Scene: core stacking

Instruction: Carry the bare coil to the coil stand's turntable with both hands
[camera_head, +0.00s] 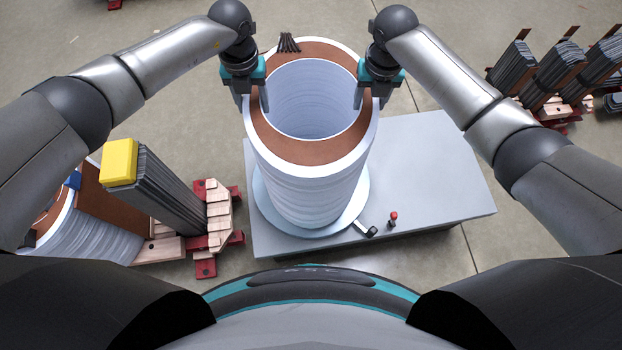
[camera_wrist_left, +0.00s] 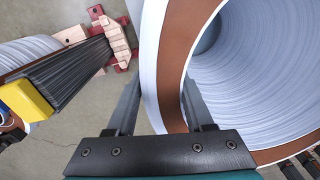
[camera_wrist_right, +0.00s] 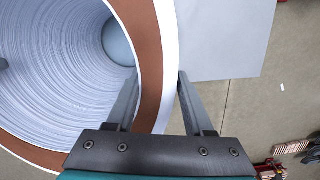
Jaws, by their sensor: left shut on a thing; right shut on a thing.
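The bare coil (camera_head: 308,190) is a tall white hollow cylinder with a brown ring around its top. It stands upright over the pale round turntable (camera_head: 262,208) of the grey coil stand (camera_head: 440,170). I cannot tell whether its base touches the turntable. My left gripper (camera_head: 252,100) is shut on the left side of the coil's rim, one finger inside and one outside, as the left wrist view (camera_wrist_left: 160,95) shows. My right gripper (camera_head: 368,98) is shut on the right side of the rim in the same way, seen in the right wrist view (camera_wrist_right: 157,90).
A black lever and a red-tipped knob (camera_head: 394,217) sit on the stand's near part. At left are another coil (camera_head: 85,245), a yellow-capped dark core leg (camera_head: 165,190) and red-and-wood supports (camera_head: 220,220). Laminated cores (camera_head: 555,70) stand at the far right. Several dark leads (camera_head: 289,42) show behind the rim.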

